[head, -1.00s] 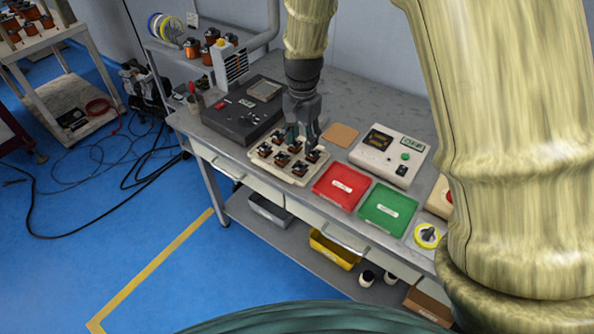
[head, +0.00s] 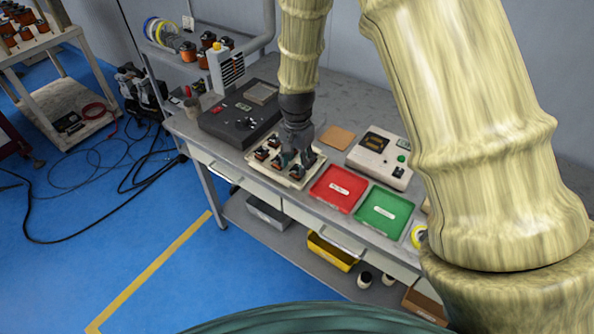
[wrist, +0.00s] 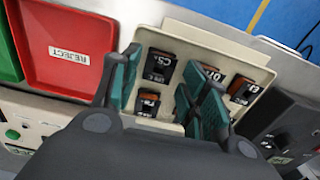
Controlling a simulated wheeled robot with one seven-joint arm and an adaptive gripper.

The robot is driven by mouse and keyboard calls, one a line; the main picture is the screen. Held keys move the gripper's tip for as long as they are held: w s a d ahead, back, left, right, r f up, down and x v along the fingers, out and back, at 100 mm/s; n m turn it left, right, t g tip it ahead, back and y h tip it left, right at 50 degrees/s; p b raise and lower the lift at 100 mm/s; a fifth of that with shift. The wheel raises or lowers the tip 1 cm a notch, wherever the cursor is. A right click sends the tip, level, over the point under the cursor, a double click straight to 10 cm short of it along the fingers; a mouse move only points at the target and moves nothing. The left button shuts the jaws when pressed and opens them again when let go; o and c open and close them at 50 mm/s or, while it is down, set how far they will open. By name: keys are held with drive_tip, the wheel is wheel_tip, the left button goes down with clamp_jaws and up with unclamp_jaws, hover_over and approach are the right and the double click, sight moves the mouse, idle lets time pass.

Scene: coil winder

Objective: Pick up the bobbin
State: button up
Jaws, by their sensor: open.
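Several bobbins, copper-wound with black labelled flanges, stand in a cream tray (head: 258,168) on the bench. In the wrist view the tray (wrist: 247,55) fills the middle. One bobbin (wrist: 159,66) shows beyond and between my fingertips, and another (wrist: 149,103) sits closer to the palm, also between the fingers. More bobbins (wrist: 241,88) sit to the right, one partly hidden behind my right finger. My gripper (wrist: 160,90) is open and empty, its teal-padded fingers spread over the tray. In the head view my gripper (head: 289,157) points down at the tray and hides some bobbins.
A red reject tray (head: 338,188) and a green tray (head: 384,210) lie right of the bobbin tray. A dark machine (head: 240,115) stands to the left. A cream tester (head: 380,158) and a brown pad (head: 338,138) are behind the trays.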

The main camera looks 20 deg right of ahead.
sight(296, 170)
drive_tip(key=shift+f+p, duration=0.45)
drive_tip(key=shift+f, duration=1.45)
drive_tip(key=c, duration=0.8)
